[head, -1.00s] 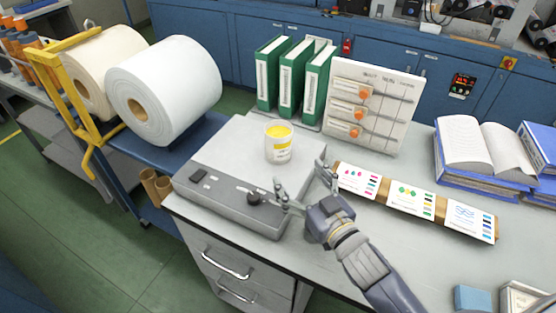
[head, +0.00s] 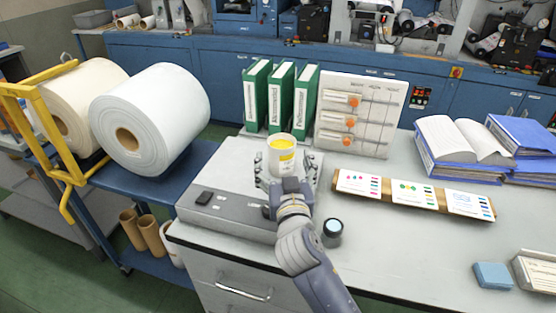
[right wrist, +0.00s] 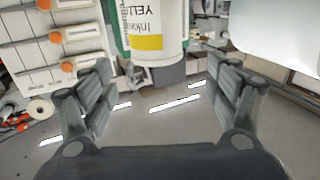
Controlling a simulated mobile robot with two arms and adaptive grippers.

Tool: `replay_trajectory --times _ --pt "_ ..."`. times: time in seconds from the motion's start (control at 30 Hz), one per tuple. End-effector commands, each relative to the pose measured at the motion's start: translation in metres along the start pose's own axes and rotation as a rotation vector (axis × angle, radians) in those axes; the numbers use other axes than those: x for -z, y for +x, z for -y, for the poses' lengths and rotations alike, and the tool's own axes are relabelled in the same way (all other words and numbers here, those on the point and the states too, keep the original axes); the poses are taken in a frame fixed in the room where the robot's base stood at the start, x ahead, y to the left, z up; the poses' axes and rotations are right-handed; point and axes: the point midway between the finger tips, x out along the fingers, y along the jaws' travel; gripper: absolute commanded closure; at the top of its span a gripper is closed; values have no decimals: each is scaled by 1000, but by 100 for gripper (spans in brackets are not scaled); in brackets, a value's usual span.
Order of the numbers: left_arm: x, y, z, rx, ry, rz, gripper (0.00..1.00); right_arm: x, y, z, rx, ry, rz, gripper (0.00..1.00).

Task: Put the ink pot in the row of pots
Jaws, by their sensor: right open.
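The ink pot (head: 281,153) is white with yellow ink on top and a yellow label band. It stands upright on the grey flat-topped device on the bench. In the right wrist view the pot (right wrist: 156,32) shows upside down at the top middle. My right gripper (head: 288,178) is open, with one finger to each side of the pot's lower part. In the right wrist view its fingers (right wrist: 158,78) are spread, with a gap on both sides of the pot. My left gripper is out of view. I see no row of pots.
The grey device (head: 205,210) carries the pot. Green binders (head: 281,98) and a white panel with orange knobs (head: 358,118) stand behind. A small dark cylinder (head: 332,233) stands beside my right arm.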

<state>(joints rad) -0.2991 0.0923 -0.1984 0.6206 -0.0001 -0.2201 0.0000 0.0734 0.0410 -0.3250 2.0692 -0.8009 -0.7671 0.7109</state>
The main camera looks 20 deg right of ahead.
Motion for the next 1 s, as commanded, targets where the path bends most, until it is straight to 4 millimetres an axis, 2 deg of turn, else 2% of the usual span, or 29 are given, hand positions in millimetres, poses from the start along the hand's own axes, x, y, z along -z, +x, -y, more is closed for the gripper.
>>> replay_trajectory --times 0.1,0.33,0.7,1.0 --pt "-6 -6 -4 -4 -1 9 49 2 19 -1 -1 -3 -1 19" --pt "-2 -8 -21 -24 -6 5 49 1 35 0 1 -1 -1 19" --pt "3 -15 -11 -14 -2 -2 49 1 80 0 1 -3 0 19" --pt "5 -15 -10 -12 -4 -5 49 0 86 0 1 0 1 19"
